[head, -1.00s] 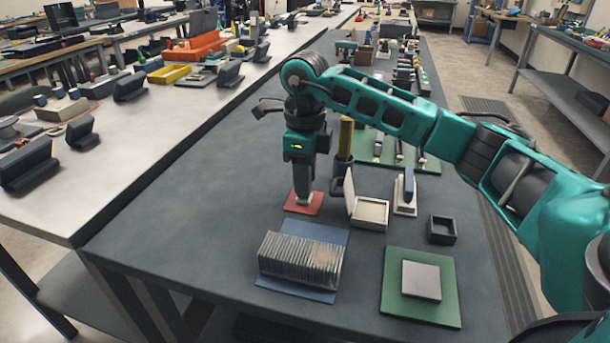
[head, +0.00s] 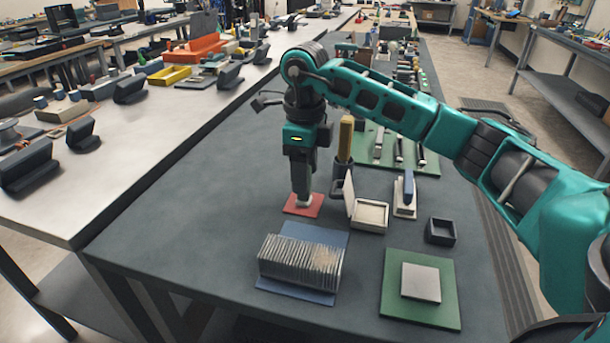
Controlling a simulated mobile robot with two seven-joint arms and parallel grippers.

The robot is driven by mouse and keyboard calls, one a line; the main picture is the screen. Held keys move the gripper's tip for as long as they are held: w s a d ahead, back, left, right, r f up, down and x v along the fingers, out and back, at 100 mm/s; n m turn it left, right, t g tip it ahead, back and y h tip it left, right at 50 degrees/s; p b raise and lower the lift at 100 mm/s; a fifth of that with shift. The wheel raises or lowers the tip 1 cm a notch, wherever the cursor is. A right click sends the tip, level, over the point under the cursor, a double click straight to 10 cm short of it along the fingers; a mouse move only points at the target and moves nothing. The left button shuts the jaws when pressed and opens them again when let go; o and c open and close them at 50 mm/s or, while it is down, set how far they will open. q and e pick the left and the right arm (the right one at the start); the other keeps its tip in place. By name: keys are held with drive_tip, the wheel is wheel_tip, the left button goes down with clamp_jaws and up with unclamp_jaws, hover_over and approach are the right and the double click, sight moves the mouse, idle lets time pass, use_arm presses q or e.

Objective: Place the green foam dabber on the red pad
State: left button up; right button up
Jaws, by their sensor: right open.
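The red pad (head: 314,209) lies flat on the dark bench top. My right gripper (head: 303,194) points straight down over it, with its tips just above the pad. The jaws are open. A small pale piece (head: 304,202) shows on the pad directly under and between the fingertips. I cannot tell if this is the foot of the dabber, as the fingers cover most of it. No green dabber can be clearly made out. My left gripper is not in view.
An open cream box (head: 370,216) with a raised lid and a dark cup (head: 342,182) holding a yellow-brown stick stand close right of the gripper. A finned metal block (head: 300,262) is in front. A blue-handled tool (head: 408,187) and a black tray (head: 440,231) are further right. The bench left is clear.

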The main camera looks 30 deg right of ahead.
wheel_tip(320, 180, up, 10)
drive_tip(key=shift+f+p, duration=0.1)
drive_tip(key=shift+p, duration=0.75)
drive_tip(key=shift+r, duration=0.3)
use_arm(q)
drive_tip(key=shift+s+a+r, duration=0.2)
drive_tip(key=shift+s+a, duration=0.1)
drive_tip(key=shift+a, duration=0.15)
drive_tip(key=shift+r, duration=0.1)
